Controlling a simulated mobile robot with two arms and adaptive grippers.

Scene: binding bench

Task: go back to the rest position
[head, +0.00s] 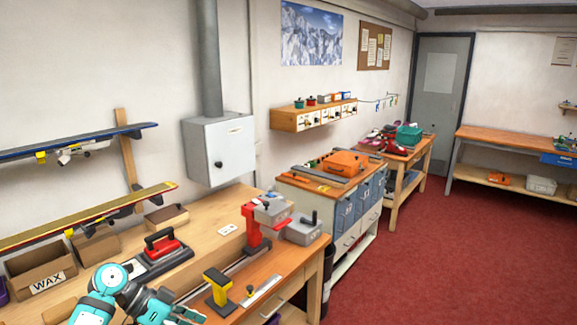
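My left arm shows at the bottom left of the head view, bent over the front of the wooden bench (215,215). Its end, with what looks like the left gripper (187,314), is low at the picture's bottom edge, left of a yellow-and-black clamp (217,288). The fingers are too small and partly cut off, so I cannot tell whether they are open or shut. No held object can be made out. My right gripper is not in view.
A red-handled tool (163,246), a WAX box (40,278) and a red stand (254,222) are on the bench near my arm. Skis (80,143) hang on the wall. A white cabinet with an orange case (345,163) stands beyond. Red floor (450,255) at right is clear.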

